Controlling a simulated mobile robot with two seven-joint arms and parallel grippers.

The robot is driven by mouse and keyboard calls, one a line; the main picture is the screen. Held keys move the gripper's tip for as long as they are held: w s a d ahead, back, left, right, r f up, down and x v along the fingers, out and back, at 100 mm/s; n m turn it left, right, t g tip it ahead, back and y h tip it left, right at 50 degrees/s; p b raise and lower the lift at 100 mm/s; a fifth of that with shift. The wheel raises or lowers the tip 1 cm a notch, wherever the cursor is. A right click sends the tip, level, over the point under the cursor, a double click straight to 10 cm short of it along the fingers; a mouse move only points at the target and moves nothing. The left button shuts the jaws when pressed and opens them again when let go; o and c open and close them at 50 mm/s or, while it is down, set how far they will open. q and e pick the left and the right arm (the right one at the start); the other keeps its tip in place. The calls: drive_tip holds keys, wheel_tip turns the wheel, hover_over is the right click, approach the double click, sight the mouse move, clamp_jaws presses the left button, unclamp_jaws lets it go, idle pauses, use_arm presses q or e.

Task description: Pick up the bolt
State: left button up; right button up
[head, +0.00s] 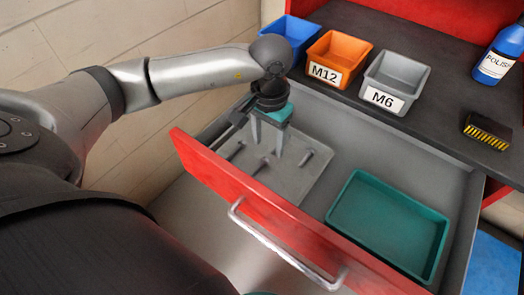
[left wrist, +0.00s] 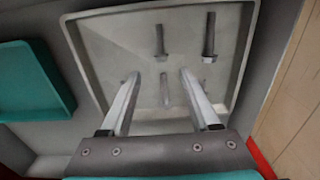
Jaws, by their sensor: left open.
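Several grey bolts lie apart in a shallow light-grey tray (head: 300,184) inside the open red drawer. In the head view one bolt (head: 306,157) lies right of my left gripper (head: 268,149), and another bolt (head: 236,150) lies left of it. My left gripper points down over the tray, open and empty. In the left wrist view, one bolt (left wrist: 164,90) shows between the fingers (left wrist: 159,75), one bolt (left wrist: 160,43) lies just beyond the tips, and a longer bolt (left wrist: 210,38) lies to the right.
A teal tray (head: 345,205) sits in the drawer, right of the bolts. The drawer's red front (head: 222,171) and handle stand near.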

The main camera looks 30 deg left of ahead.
sight(266, 157)
use_arm(q)
drive_tip(key=f, duration=0.4)
drive_tip(key=shift+s+a+b, duration=0.15)
drive_tip(key=shift+s+b, duration=0.05)
drive_tip(key=shift+b, duration=0.1)
drive_tip(key=shift+f, duration=0.55)
drive_tip(key=c, duration=0.5)
clamp_jaws()
use_arm(e)
drive_tip(key=shift+w+d+f, duration=0.1)
drive_tip(key=shift+w+f, duration=0.25)
drive_tip(key=shift+w, duration=0.2)
